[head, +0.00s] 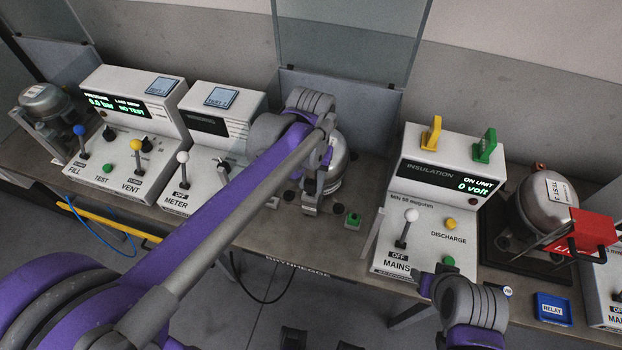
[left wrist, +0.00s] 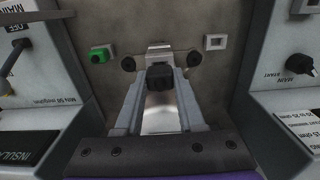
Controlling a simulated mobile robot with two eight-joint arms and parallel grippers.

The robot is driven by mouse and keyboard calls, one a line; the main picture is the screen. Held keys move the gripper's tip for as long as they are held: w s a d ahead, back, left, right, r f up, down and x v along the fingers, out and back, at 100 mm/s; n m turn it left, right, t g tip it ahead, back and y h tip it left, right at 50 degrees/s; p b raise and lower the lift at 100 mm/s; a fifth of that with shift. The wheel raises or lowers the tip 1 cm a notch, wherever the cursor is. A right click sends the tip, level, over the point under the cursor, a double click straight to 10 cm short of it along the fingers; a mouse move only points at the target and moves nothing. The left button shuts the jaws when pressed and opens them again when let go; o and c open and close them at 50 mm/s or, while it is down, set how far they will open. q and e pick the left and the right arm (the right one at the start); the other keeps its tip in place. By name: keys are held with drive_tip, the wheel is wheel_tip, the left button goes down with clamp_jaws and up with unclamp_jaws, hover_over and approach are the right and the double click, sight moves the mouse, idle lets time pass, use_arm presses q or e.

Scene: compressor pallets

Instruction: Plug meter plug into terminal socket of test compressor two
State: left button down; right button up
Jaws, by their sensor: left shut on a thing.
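My left gripper (head: 312,208) reaches over the middle bay of the bench, in front of the silver test compressor two (head: 335,165), which the arm partly covers. In the left wrist view its two fingers (left wrist: 160,85) close on a small black plug (left wrist: 160,78), which I take to be the meter plug. A light grey block (left wrist: 159,50) lies just beyond the plug; I cannot tell whether they touch. The terminal socket cannot be made out. My right gripper (head: 440,285) is at the lower right, in front of the insulation unit; its jaw opening is unclear.
The meter unit (head: 218,125) stands left and the insulation unit (head: 425,200) right of the bay. A green button box (head: 353,220) sits on the bench. Test compressor three (head: 547,200) with a red part and a blue relay tray (head: 553,309) are farther right.

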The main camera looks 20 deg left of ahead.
sight(311, 180)
use_arm(q)
drive_tip(key=shift+f+b, duration=0.4)
drive_tip(key=shift+f, duration=0.4)
use_arm(e)
drive_tip(key=shift+s+f, duration=0.15)
drive_tip(key=shift+f, duration=0.45)
use_arm(q)
drive_tip(key=shift+c, duration=2.2)
unclamp_jaws()
wheel_tip(311, 180, up, 11)
drive_tip(key=shift+f+p, duration=0.1)
drive_tip(key=shift+p, duration=0.3)
use_arm(e)
drive_tip(key=shift+r, duration=0.5)
